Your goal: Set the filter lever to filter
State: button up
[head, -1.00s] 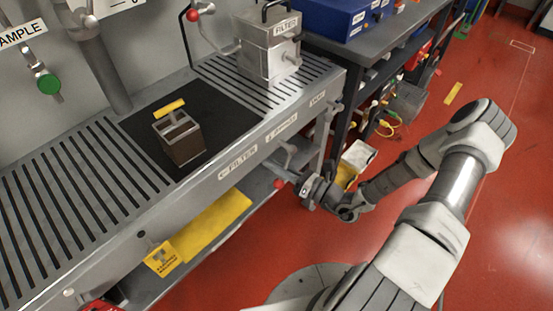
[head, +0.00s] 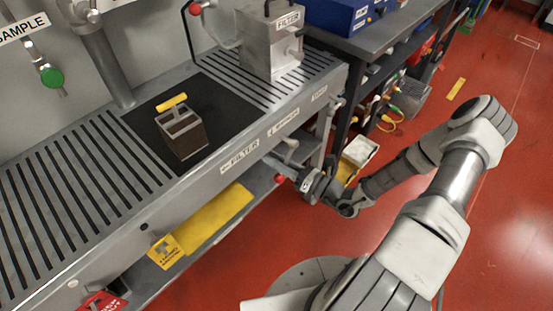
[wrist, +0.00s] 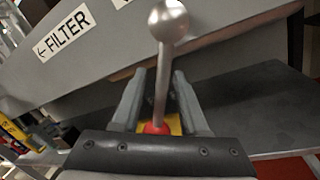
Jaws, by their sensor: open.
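The lever on the bench front has a silver ball (wrist: 168,20), a thin rod (wrist: 161,85) and a red knob (wrist: 156,128). In the head view, the red knob (head: 280,179) hangs below the bench's front edge. The plate marked FILTER with a left arrow (head: 240,157) is left of the lever; it also shows in the wrist view (wrist: 65,32). My gripper (wrist: 160,88) is open, with one finger on each side of the rod. The knob is close to the palm. Contact cannot be told. In the head view my gripper (head: 300,178) is right beside the lever.
The bench (head: 95,275) has a slatted top holding a brown box with a yellow handle (head: 181,130) and a metal FILTER box (head: 270,45). Below is a shelf with a yellow sheet (head: 215,212). A dark rack (head: 372,45) stands right; red floor is open beyond.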

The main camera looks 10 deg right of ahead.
jog(key=p+v, duration=0.2)
jog(key=v, duration=1.5)
jog(key=shift+s+d, duration=0.15)
jog(key=shift+d, duration=0.05)
